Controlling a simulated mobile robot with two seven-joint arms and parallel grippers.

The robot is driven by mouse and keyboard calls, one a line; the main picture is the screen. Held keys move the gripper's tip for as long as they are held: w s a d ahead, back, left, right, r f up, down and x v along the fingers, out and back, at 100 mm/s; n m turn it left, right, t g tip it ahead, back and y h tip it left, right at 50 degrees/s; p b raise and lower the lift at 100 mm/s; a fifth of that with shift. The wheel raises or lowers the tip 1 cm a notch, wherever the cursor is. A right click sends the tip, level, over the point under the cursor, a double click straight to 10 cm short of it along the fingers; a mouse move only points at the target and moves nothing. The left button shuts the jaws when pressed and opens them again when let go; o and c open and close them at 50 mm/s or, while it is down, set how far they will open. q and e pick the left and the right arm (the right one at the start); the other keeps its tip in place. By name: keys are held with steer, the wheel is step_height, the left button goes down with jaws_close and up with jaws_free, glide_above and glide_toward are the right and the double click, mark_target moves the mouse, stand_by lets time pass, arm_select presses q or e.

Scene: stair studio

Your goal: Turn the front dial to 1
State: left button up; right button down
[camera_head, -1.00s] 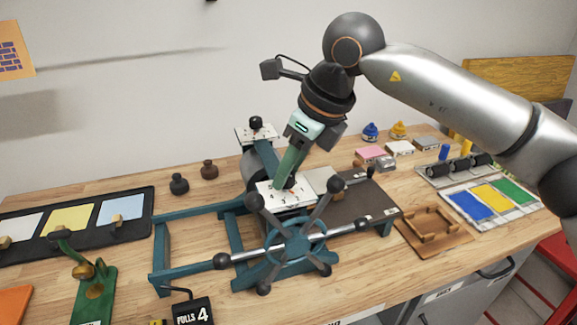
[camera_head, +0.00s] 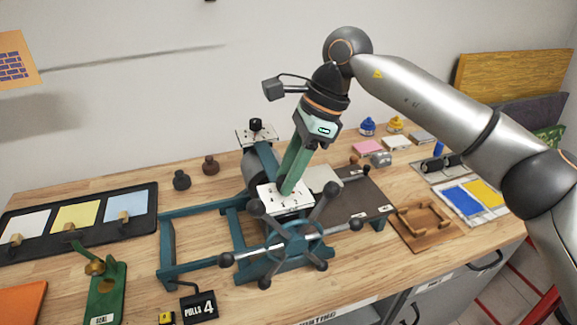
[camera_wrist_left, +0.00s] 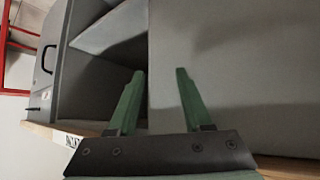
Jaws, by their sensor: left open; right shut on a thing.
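The press has a teal frame with a spoked hand wheel (camera_head: 290,242) at its front. A white dial plate (camera_head: 270,198) with small marks lies behind the wheel. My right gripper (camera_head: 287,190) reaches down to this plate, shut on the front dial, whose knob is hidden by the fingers. The dial's setting is too small to read. A second white plate with a black knob (camera_head: 255,125) stands at the back of the press. My left gripper (camera_wrist_left: 155,100) is open and empty in the left wrist view, before grey cabinet surfaces; it is not in the head view.
A "PULLS 4" sign (camera_head: 199,306) and a green stamp stand (camera_head: 105,290) are at the front left. A black tray (camera_head: 40,250) with coloured sheets lies at left.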

stand_by(0.4)
steer(key=c, duration=0.5)
jaws_free()
steer(key=v, duration=1.2)
steer(key=shift+w+d+r, duration=0.1)
steer(key=shift+w+r, duration=0.05)
steer(key=shift+r, duration=0.1)
